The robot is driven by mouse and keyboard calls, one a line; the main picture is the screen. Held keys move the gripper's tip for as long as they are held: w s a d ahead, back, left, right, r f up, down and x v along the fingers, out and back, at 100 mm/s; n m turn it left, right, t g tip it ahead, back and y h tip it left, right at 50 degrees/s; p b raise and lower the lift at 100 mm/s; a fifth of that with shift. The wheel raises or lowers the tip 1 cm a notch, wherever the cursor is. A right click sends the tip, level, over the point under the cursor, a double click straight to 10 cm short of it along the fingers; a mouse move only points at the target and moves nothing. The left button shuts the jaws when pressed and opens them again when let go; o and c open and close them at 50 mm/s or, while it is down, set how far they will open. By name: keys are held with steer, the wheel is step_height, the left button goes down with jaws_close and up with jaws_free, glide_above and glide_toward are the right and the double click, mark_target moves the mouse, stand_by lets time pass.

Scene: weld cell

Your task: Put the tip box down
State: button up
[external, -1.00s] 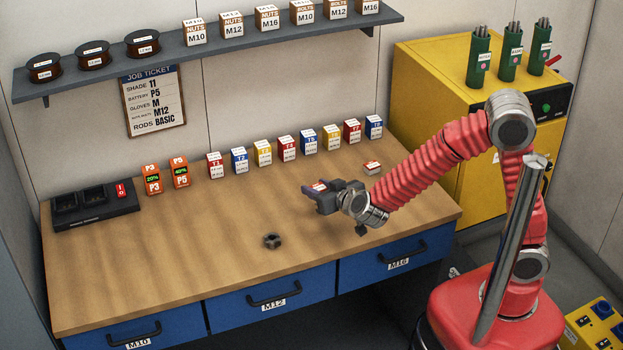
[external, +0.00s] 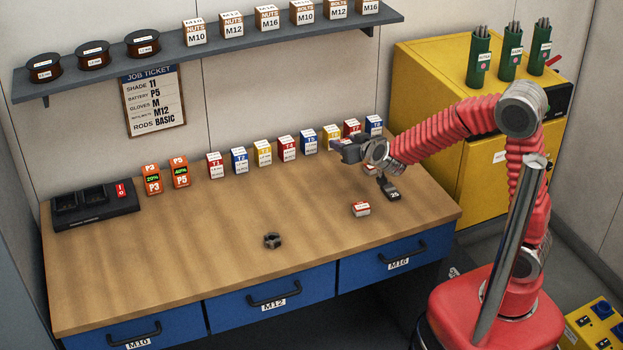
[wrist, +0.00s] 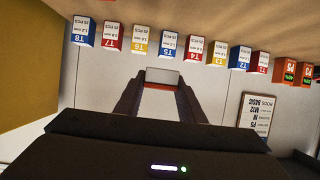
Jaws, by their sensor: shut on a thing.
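In the wrist view my gripper (wrist: 162,88) is shut on a small pale box with a red edge (wrist: 162,77), the tip box; its label is not readable. In the external view my gripper (external: 345,150) is over the back right of the bench, in front of the yellow and red boxes of the row; the held box is hard to make out there. Whether it touches the bench is unclear. A separate red and white box (external: 360,209) lies on the bench (external: 180,260) in front of my gripper.
A row of red, blue and yellow tip boxes (external: 287,148) stands along the back. A dark piece marked 25 (external: 390,192) is below my wrist. A dark nut (external: 272,240), orange batteries (external: 180,171) and a charger (external: 95,207) are further left. The front left bench is clear.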

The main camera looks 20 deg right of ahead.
steer(key=w+d+r+m+h, duration=0.1)
steer(key=w+d+m+h, duration=0.1)
steer(key=d, duration=1)
steer(key=w+d+r+m+h, duration=0.2)
steer(key=w+d, duration=0.1)
steer(key=d, duration=0.9)
steer(key=shift+w+g+h, duration=0.15)
steer(key=shift+g+h, duration=0.15)
steer(key=shift+h, duration=0.1)
steer(key=w+a+f+n+y, duration=0.1)
steer(key=a+f+n+y, duration=0.15)
steer(key=a, duration=1.15)
steer(key=a+f+n+y, duration=0.1)
steer(key=a+n+y, duration=0.25)
steer(key=a, duration=0.95)
steer(key=s+a+n+g+y, duration=0.1)
steer(key=s+a+n+y, duration=0.2)
steer(key=a, duration=1.1)
steer(key=s+a+n+g+y, duration=0.2)
steer(key=s+a+n+y, duration=0.1)
steer(key=a, duration=1.1)
steer(key=shift+s+f+y, duration=0.25)
steer(key=shift+s+y, duration=0.1)
steer(key=shift+y, duration=0.45)
